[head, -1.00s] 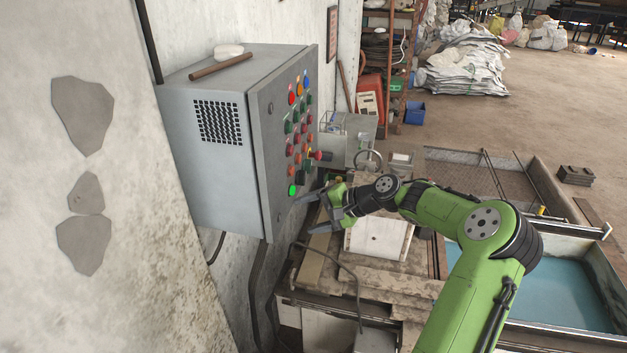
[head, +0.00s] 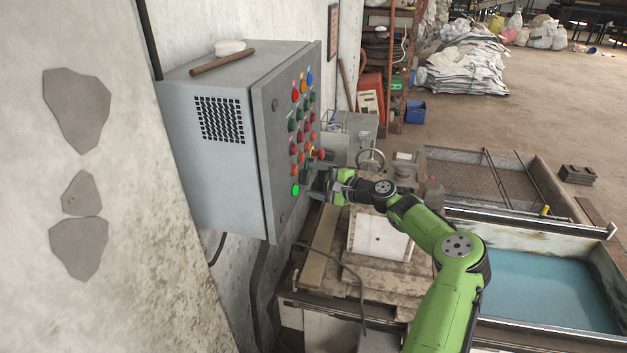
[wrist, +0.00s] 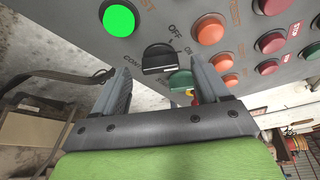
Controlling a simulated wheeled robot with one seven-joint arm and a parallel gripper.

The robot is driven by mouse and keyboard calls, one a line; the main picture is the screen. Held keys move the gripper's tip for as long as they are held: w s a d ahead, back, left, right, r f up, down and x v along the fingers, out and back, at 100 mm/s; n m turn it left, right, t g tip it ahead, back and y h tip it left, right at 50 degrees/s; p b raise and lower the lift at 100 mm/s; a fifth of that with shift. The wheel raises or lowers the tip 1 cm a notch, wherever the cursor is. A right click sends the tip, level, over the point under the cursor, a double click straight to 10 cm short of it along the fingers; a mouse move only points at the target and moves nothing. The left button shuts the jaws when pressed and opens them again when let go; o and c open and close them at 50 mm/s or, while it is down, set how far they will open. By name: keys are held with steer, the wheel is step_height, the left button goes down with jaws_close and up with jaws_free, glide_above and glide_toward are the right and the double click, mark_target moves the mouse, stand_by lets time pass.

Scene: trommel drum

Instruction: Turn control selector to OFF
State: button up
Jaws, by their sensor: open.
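The control selector is a black rotary knob (wrist: 160,59) with a white mark, on the grey panel face of the control cabinet (head: 268,150). In the wrist view the label "OFF" stands just above it, and part of "CONTROL" shows beside it. The knob's pointer direction is hard to tell. My gripper (wrist: 160,85) is open, with one finger on each side of the knob; I cannot tell whether either finger touches it.
A lit green button (wrist: 118,19) is left of the knob. A dark green button (wrist: 181,80) is close to the right finger, with orange and red buttons beyond. A red-and-yellow emergency stop (head: 320,154) protrudes above my gripper. A blue-green water tank (head: 540,290) lies right.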

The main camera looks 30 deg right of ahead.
steer(key=shift+w+a+f, duration=0.15)
steer(key=shift+w, duration=0.4)
